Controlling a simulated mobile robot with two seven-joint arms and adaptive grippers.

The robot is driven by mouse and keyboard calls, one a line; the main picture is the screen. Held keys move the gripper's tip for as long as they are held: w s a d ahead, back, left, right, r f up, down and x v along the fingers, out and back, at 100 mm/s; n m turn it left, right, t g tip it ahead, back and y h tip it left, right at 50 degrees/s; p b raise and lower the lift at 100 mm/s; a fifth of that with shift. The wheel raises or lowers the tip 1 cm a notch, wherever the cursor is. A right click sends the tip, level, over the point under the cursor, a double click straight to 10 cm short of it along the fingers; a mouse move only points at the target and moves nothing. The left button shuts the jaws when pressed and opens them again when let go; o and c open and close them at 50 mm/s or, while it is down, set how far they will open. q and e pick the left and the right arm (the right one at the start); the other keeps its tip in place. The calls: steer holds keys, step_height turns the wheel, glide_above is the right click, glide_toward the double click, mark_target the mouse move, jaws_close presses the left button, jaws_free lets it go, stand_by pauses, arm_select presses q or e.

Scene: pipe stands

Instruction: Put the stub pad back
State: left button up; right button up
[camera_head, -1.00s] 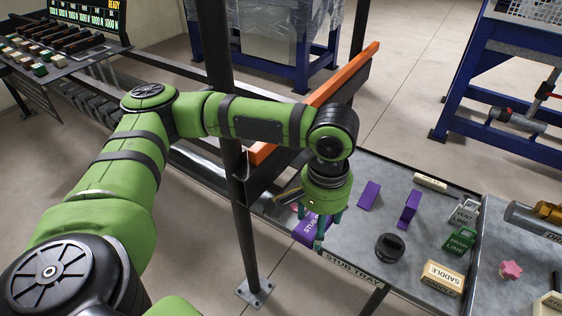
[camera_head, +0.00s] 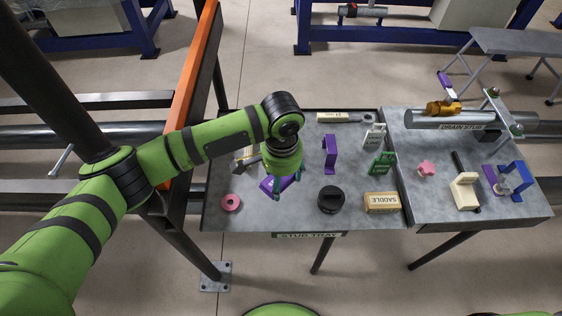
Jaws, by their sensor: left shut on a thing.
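My left gripper (camera_head: 284,192) points down over the stub tray (camera_head: 290,222), left of its middle. It is shut on a purple piece (camera_head: 272,186), which I take to be the stub pad. The piece looks tilted, and the fingers and wrist hide part of it. I cannot tell whether it touches the tray surface. A second purple piece (camera_head: 330,150) stands upright on the tray to the right of the gripper, apart from it. My right gripper is not in view.
A pink ring (camera_head: 231,202), a black round part (camera_head: 331,199), a SADDLE block (camera_head: 382,202) and green (camera_head: 382,163) and grey (camera_head: 374,137) tags lie on the tray. An orange beam (camera_head: 193,90) stands left. The right-hand table holds the drain stub pipe (camera_head: 445,119).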

mark_target(281, 206)
arm_select(q)
steer(key=shift+f, duration=0.25)
steer(key=shift+s+b, duration=0.3)
steer(key=shift+b, duration=0.15)
steer(key=f+b, duration=0.2)
steer(key=shift+s+b, duration=0.3)
steer(key=shift+s, duration=0.1)
steer(key=f+b, duration=0.3)
steer(key=shift+w+a, duration=0.1)
steer(key=shift+w, duration=0.2)
steer(key=shift+s+f, duration=0.1)
steer(key=shift+f, duration=1.05)
steer(key=shift+f+b, duration=0.35)
steer(key=shift+f, duration=0.35)
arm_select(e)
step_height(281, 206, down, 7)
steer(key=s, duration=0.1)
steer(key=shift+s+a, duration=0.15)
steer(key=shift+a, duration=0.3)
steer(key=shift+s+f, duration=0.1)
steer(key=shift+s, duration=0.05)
